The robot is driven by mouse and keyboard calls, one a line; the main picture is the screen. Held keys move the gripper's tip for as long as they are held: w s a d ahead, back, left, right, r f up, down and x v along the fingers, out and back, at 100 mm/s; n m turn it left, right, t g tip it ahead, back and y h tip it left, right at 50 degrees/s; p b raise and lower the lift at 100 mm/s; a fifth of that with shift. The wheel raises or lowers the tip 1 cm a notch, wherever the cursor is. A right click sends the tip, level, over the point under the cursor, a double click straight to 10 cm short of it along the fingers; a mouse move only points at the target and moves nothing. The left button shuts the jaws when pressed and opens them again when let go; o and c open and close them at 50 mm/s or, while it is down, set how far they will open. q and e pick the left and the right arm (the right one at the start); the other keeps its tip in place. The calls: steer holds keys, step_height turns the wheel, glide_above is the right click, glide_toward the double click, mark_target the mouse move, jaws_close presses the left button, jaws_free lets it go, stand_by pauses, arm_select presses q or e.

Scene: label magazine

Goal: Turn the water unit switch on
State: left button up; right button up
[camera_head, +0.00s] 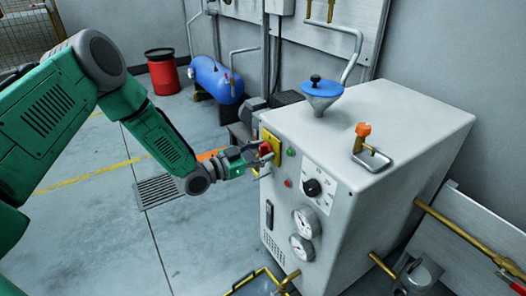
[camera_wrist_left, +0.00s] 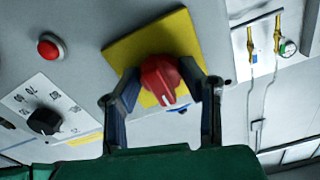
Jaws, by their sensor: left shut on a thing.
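The water unit (camera_head: 400,115) is a light grey cabinet right of centre in the head view. Its switch is a red rotary knob (camera_wrist_left: 160,80) on a yellow plate (camera_wrist_left: 165,42), seen in the left wrist view. The knob carries a white mark pointing down in that picture. My left gripper (camera_wrist_left: 165,88) has its two fingers on either side of the knob and is shut on it. In the head view my left gripper (camera_head: 262,153) is at the upper left of the front panel, partly covering the knob. My right gripper is out of view.
A black dial (camera_head: 312,187), a red button (camera_head: 288,183) and two gauges (camera_head: 303,222) share the front panel. A blue funnel (camera_head: 320,90) and an orange-topped valve (camera_head: 362,130) stand on top. The floor left of the cabinet is mostly clear around a grate (camera_head: 160,190).

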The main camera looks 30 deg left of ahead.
arm_select(q)
steer(key=shift+r+m, duration=0.1)
steer(key=shift+m, duration=0.2)
steer(key=m+p, duration=0.2)
steer(key=m, duration=0.2)
steer(key=shift+m, duration=0.3)
steer(key=m+p, duration=0.1)
steer(key=m, duration=0.3)
steer(key=shift+m, duration=0.3)
steer(key=m+p, duration=0.1)
steer(key=m, duration=0.3)
steer(key=shift+s+d, duration=0.1)
steer(key=shift+f+m+p, duration=0.15)
steer(key=shift+m+p, duration=0.1)
steer(key=shift+m, duration=0.75)
steer(key=shift+f+m+p, duration=0.15)
steer(key=shift+m+p, duration=0.05)
steer(key=shift+m, duration=0.8)
steer(key=shift+s, duration=0.1)
steer(key=o, duration=1.1)
steer(key=shift+f, duration=0.1)
steer(key=shift+o, duration=0.2)
steer(key=shift+r, duration=0.2)
